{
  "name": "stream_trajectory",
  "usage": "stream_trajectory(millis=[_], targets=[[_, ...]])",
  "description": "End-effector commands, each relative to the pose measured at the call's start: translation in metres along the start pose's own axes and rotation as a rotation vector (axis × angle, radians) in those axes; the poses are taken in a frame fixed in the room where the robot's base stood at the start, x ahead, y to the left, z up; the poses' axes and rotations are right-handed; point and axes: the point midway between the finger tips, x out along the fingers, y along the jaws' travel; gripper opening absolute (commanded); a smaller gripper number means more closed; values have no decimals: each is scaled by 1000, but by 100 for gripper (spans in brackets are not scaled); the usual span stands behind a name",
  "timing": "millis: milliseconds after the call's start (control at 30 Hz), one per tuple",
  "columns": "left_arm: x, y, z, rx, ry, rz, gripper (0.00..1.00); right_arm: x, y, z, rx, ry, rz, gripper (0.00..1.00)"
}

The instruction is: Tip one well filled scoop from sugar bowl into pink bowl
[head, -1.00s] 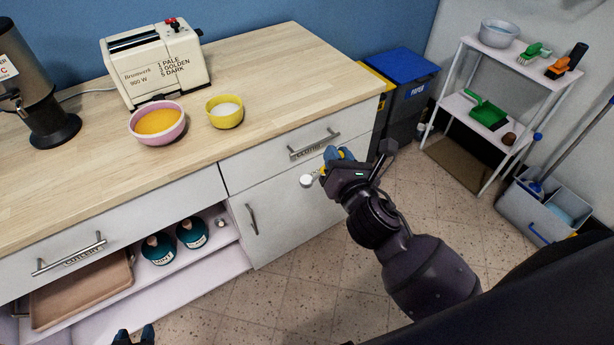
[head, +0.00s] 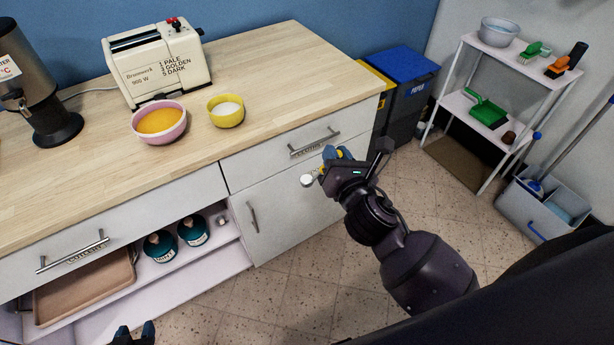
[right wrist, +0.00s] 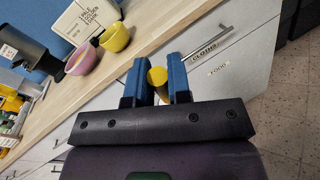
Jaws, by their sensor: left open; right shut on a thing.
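The yellow bowl (head: 225,112) with white sugar in it stands on the worktop. The pink bowl (head: 159,124) stands just left of it and holds something orange. Both bowls also show in the right wrist view, the yellow one (right wrist: 115,38) and the pink one (right wrist: 81,60). My right gripper (head: 330,163) is shut on the yellow handle of a scoop (head: 308,180), in front of the drawers and below the worktop edge. The yellow handle (right wrist: 157,76) shows between the blue fingers. My left gripper (head: 134,335) is open and empty at the bottom edge.
A toaster (head: 155,65) stands behind the bowls and a metal urn (head: 40,95) at the left. The worktop (head: 285,70) is clear right of the bowls. An open compartment below holds a brown tray (head: 85,290) and teal tins (head: 192,230). A shelf (head: 470,105) stands at the right.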

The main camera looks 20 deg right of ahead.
Motion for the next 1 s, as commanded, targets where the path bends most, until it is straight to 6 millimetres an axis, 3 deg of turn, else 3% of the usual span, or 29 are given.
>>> stream_trajectory(millis=[1000], targets=[[8,2,8,1,1,2,43,-3,-5,-2,34,-24,11,0]])
